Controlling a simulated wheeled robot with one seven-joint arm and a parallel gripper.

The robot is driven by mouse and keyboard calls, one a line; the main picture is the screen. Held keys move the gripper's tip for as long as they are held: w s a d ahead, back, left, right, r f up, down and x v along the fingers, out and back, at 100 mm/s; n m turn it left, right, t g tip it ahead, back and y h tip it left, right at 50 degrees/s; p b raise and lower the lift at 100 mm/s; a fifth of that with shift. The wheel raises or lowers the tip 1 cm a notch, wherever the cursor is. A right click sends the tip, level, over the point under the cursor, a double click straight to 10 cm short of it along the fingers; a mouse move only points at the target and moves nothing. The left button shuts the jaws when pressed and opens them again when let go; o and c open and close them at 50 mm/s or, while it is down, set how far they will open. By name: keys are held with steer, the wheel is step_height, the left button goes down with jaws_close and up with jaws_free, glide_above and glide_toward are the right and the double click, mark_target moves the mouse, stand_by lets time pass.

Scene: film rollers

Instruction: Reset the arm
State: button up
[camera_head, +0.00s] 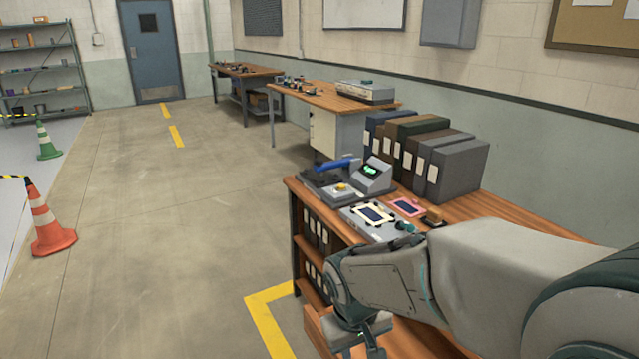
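My arm (470,270) reaches in from the right edge over the near end of a wooden desk. Its end bends down at the lower middle. My gripper (368,345) shows only in part at the bottom edge, beside the desk front. Its fingertips are not clear, so I cannot tell whether it is open or shut, or whether it holds anything.
The desk (480,205) carries binders (425,150), a device with a green display (372,175) and a grey panel device (375,220). Another workbench (335,98) stands behind. An orange cone (50,220) stands at left. The floor (170,230) between is clear.

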steer(key=s+d+r+m+t+y+p, duration=0.1)
steer(key=s+d+r+m+p, duration=0.3)
steer(key=r, duration=0.9)
steer(key=s+d+p, duration=0.2)
steer(key=s+d, duration=0.2)
steer(key=shift+r, duration=0.2)
